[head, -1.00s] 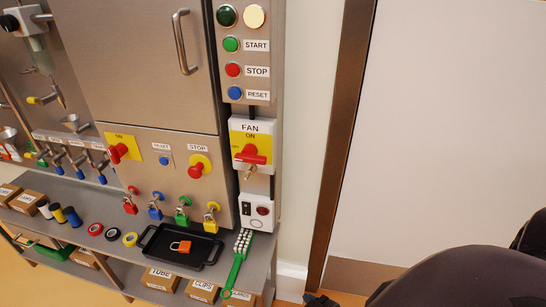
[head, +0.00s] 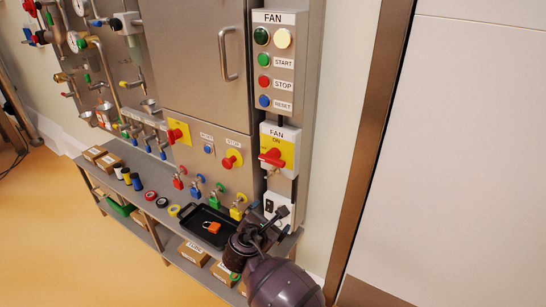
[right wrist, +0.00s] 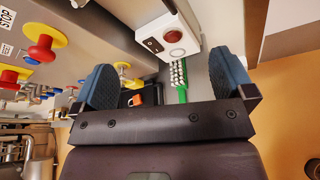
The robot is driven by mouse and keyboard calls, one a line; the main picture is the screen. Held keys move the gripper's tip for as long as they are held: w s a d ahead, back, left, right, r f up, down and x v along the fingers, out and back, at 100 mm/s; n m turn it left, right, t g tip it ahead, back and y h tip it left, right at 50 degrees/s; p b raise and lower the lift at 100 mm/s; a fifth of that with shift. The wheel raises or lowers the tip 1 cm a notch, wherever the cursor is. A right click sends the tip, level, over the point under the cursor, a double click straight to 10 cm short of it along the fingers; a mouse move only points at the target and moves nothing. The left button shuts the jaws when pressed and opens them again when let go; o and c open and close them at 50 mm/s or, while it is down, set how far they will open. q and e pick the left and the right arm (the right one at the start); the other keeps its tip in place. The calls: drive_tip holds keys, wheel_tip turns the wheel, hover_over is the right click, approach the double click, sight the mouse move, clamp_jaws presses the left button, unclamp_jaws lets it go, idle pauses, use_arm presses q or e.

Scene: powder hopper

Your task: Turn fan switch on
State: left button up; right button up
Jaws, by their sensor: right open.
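The fan switch (head: 272,157) is a red rotary handle on a yellow plate in a white box labelled FAN and ON, on the right side of the steel cabinet. Its handle lies roughly sideways in the head view. My right gripper (head: 281,212) is below the fan switch, in front of the small white box under it. In the right wrist view my right gripper (right wrist: 165,88) is open and empty, with blue-grey fingers spread apart. The fan switch does not show in that view. My left gripper is not in view.
A black tray (head: 188,222) with an orange padlock (head: 212,227) sits on the shelf left of my right gripper. Several coloured padlocks hang above it. A green-handled brush (right wrist: 181,95) lies beyond my fingers. A brown door frame (head: 372,150) stands to the right.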

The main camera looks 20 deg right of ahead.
sight(270, 160)
drive_tip(key=w+a+r+n+h, duration=0.2)
drive_tip(key=r, duration=0.4)
drive_tip(key=w+a+r+n+h, duration=0.1)
drive_tip(key=w+a+r+h, duration=0.15)
drive_tip(key=r, duration=0.35)
drive_tip(key=shift+t, duration=0.3)
drive_tip(key=x, duration=1.1)
drive_tip(key=shift+s+d, duration=0.2)
drive_tip(key=shift+d, duration=0.1)
